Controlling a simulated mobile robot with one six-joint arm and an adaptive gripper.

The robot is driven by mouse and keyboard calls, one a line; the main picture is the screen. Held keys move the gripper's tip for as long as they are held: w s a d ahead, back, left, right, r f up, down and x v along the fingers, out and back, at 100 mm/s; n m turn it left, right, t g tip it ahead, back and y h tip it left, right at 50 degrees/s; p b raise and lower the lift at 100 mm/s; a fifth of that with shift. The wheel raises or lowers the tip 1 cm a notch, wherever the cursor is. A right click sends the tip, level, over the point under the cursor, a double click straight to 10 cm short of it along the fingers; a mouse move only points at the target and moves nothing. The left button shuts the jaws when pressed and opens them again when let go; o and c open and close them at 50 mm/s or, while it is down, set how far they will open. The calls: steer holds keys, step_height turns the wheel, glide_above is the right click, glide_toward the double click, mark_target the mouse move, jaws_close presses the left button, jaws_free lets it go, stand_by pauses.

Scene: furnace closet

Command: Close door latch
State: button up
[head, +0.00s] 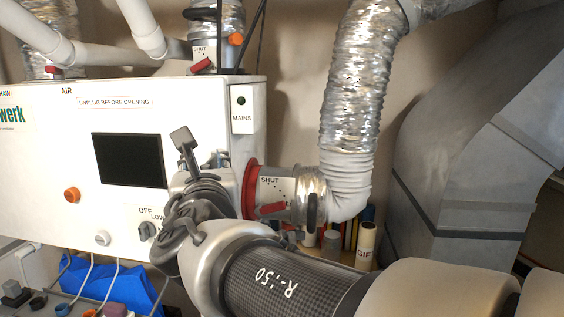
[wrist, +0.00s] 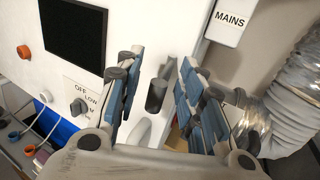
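A white unit (head: 60,175) has a door on its front. In the wrist view, a short dark grey latch handle (wrist: 156,95) stands out from a pale mount near the door's right edge. My gripper (wrist: 154,70) is open, with a blue-padded finger on each side of the handle. I cannot tell whether either finger touches it. In the head view my gripper (head: 202,155) is at the unit's front right, and my arm hides the latch there. The latch's exact position is unclear.
A black screen (head: 130,160), an orange knob (head: 72,195) and an OFF/LOW dial (head: 147,231) are left of my gripper. A red-collared duct fitting (head: 275,195) and silver hose (head: 355,85) are to the right. A blue bag (head: 110,284) lies below.

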steer(key=shift+w, duration=0.1)
steer(key=shift+c, duration=0.2)
jaws_close()
stand_by(0.6)
